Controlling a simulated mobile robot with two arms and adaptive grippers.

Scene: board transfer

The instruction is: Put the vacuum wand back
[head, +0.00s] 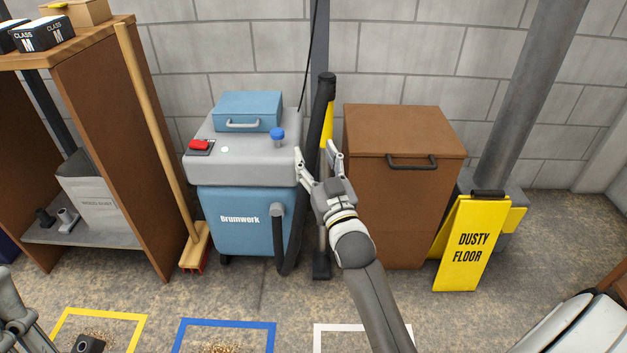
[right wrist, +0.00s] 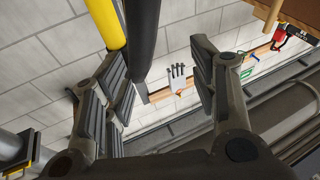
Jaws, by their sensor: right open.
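The vacuum wand (head: 325,97), a dark upright tube with a floor head at its foot, stands between the blue vacuum (head: 240,212) and the brown bin. A dark hose loops at the vacuum's right side. My right gripper (head: 317,149) is open, with its fingertips on either side of the wand at mid height. In the right wrist view, the dark tube (right wrist: 142,40) shows between the open fingers, beside a yellow tube (right wrist: 104,22). I cannot tell whether a finger touches the wand. Part of my left gripper (head: 17,312) shows at the lower left edge; its fingertips are unclear.
The brown bin (head: 395,205) stands close right of the wand, with a yellow floor sign (head: 468,245) beyond. A broom (head: 155,130) leans on the wooden shelf (head: 120,150) at left. Yellow, blue and white squares mark the floor in front.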

